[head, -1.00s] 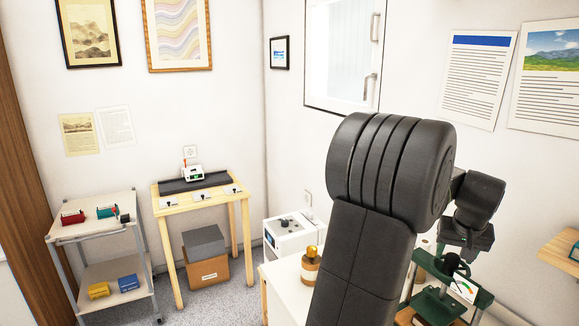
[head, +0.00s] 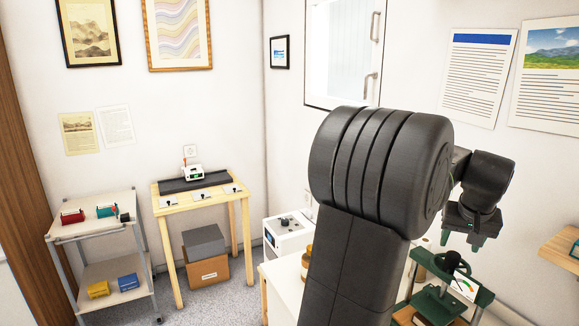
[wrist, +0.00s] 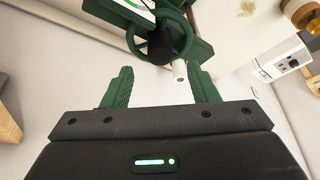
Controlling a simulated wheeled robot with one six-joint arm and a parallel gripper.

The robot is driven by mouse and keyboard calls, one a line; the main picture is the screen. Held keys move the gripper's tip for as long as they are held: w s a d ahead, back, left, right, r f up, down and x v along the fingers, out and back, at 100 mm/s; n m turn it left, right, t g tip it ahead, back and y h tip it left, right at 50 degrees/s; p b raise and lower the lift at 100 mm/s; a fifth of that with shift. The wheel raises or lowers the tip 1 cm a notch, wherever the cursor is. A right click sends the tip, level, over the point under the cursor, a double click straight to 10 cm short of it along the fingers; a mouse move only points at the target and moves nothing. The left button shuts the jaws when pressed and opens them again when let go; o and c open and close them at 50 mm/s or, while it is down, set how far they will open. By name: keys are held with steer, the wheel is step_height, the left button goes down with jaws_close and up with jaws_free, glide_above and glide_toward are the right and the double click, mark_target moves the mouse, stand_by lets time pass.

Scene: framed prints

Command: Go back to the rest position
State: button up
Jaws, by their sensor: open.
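My gripper (head: 462,241) hangs at the right of the head view, pointing down, with its two green fingers apart and nothing between them. It is above a green press-like stand (head: 478,297) with a black knob and a dial card. In the wrist view my gripper (wrist: 160,78) shows its fingers spread. The green stand (wrist: 200,48) with a round wheel, black knob (wrist: 160,46) and pale handle lies beyond the fingertips. My dark arm hides much of the counter in the head view.
A white counter (head: 283,281) with a partly hidden amber bottle (head: 307,262) is left of my arm. A wooden table (head: 197,200), a cart (head: 95,228) and a cardboard box (head: 208,271) stand farther left. A wooden shelf (head: 562,249) is at the right edge.

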mark_target(453, 254)
steer(key=x, duration=0.6)
steer(key=shift+w+f, duration=0.1)
steer(key=shift+w, duration=0.05)
steer(key=shift+a+m+h, duration=0.1)
steer(key=shift+m+h, duration=0.3)
steer(key=shift+m, duration=0.5)
steer(key=shift+m+g+h+b, duration=0.45)
steer(key=shift+m+g, duration=0.15)
steer(key=shift+m, duration=1.1)
steer(key=shift+w+m+g+b, duration=0.1)
steer(key=shift+m+g+b, duration=0.25)
steer(key=shift+m, duration=0.75)
steer(key=shift+a+m+h, duration=0.1)
steer(key=shift+m+h, duration=0.2)
steer(key=shift+h, duration=0.05)
steer(key=b+v, duration=0.1)
steer(key=v, duration=1.2)
steer(key=shift+r, duration=0.2)
